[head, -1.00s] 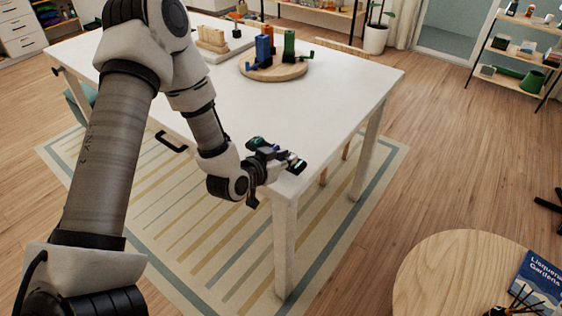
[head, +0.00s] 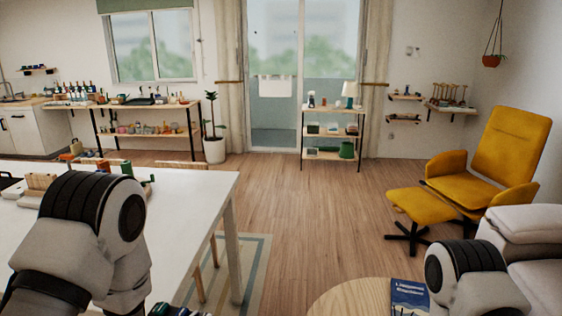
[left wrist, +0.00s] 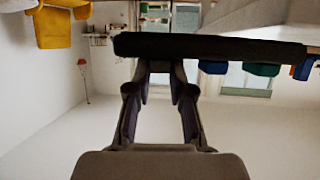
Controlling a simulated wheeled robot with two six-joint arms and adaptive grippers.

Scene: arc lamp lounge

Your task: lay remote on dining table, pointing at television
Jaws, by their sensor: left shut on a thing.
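My left gripper (left wrist: 160,82) is shut on a long dark bar, which looks like the remote (left wrist: 215,47); it lies crosswise in the fingers in the left wrist view, which appears upside down. In the head view my left arm covers part of the white dining table (head: 205,186), and the gripper is mostly cut off at the bottom edge, near the table's near right side. Whether the remote touches the table cannot be told. No television is recognisable. My right gripper is out of view.
Blocks (head: 101,167) and a wooden rack (head: 40,182) stand on the table's left part. A round wooden table (head: 345,299) with a blue book (head: 409,297) is at the bottom right. A yellow armchair (head: 505,150) and footstool (head: 423,206) stand right; open floor lies between.

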